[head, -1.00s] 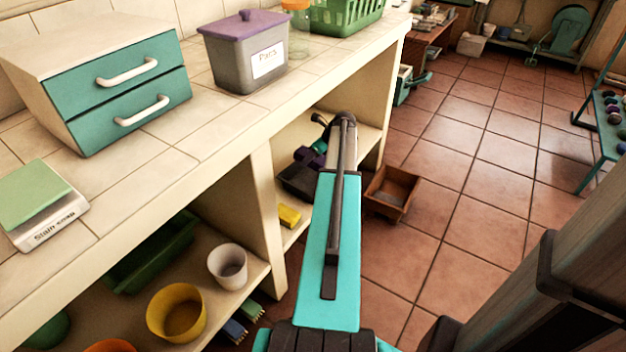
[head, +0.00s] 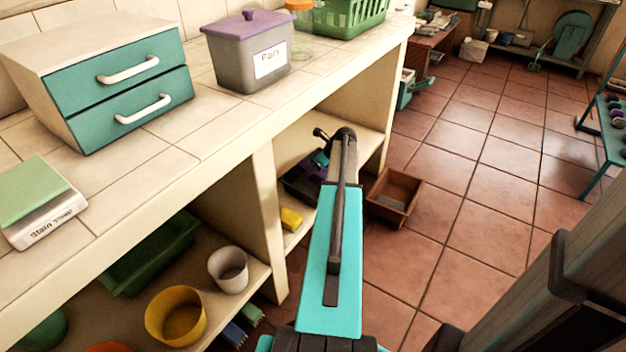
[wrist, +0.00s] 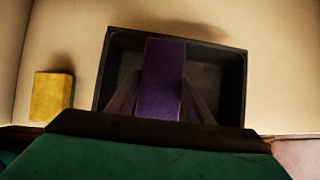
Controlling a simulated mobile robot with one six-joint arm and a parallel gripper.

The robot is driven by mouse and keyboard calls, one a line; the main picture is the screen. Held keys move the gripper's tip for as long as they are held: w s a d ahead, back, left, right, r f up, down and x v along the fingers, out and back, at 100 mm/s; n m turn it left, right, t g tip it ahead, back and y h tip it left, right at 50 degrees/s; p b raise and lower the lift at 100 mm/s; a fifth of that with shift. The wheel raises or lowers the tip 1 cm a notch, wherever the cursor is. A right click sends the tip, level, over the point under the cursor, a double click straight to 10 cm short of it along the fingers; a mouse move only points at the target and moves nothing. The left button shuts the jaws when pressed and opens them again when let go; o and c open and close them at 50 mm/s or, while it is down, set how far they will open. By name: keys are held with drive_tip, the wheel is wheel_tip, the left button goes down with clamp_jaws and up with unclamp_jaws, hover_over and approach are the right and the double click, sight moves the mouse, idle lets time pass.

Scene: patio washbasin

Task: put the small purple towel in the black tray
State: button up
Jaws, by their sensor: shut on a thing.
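The small purple towel (wrist: 163,75) is a folded purple strip held between the fingers of my gripper (wrist: 160,100). In the wrist view it lies across the middle of the black tray (wrist: 240,90), over its inside. I cannot tell whether it touches the tray's bottom. In the head view the black tray (head: 298,188) sits on the lower shelf under the counter, partly hidden by my arm. A bit of purple (head: 320,158) shows beside my wrist; the fingertips are hidden there.
A yellow block (wrist: 52,97) lies on the shelf left of the tray. A shelf divider (head: 265,220) stands to the left, and a white cup (head: 228,268) and a yellow pot (head: 176,316) beyond it. A brown wooden box (head: 394,194) is on the floor to the right.

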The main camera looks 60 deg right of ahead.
sight(314, 178)
drive_tip(key=shift+f+b, duration=0.8)
drive_tip(key=shift+f, duration=1.65)
drive_tip(key=o, duration=1.1)
drive_tip(key=shift+f, duration=0.15)
drive_tip(key=shift+o, duration=0.2)
drive_tip(key=p+v, duration=0.3)
drive_tip(key=v, duration=0.8)
drive_tip(key=shift+w, duration=0.1)
drive_tip(key=shift+s+r, duration=0.35)
drive_tip(key=shift+r, duration=0.25)
